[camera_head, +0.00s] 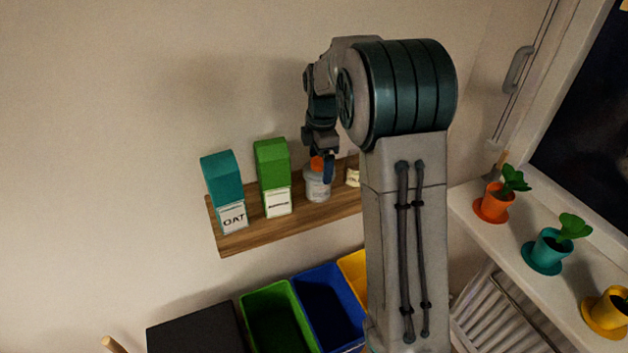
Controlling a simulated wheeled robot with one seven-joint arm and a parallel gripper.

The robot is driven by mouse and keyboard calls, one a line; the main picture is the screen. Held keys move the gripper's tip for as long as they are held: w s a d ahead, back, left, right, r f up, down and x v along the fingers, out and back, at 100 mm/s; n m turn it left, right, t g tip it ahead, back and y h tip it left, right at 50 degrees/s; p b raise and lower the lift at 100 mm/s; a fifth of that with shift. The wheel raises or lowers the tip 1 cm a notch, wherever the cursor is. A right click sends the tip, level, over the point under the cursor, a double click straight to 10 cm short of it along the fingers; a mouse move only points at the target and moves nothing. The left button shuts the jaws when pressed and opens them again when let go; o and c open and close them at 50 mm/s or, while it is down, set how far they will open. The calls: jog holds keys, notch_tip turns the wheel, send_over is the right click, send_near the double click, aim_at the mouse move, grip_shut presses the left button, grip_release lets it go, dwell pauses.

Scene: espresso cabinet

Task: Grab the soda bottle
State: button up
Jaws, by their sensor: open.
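A short pale grey container (317,187) with an orange part at its top stands on the wooden wall shelf (236,243). I cannot tell whether it is the soda bottle, and no other clear bottle shows. My gripper (321,165) is open and points down at the top of this container. A dark blue finger overlaps the container's right side in the picture. Whether it touches cannot be told. My arm hides the right part of the shelf.
A teal OAT carton (223,185) and a green carton (272,175) stand left of the container. A small pale item (352,178) is to its right. Green (250,300), blue (318,290) and yellow (354,264) bins are below. Potted plants line the windowsill (478,235) at right.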

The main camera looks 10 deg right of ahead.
aim_at(317, 192)
jog(key=shift+w+f+p, duration=0.2)
jog(key=shift+f+p, duration=0.75)
jog(key=shift+f, duration=1.7)
jog(key=c, duration=1.1)
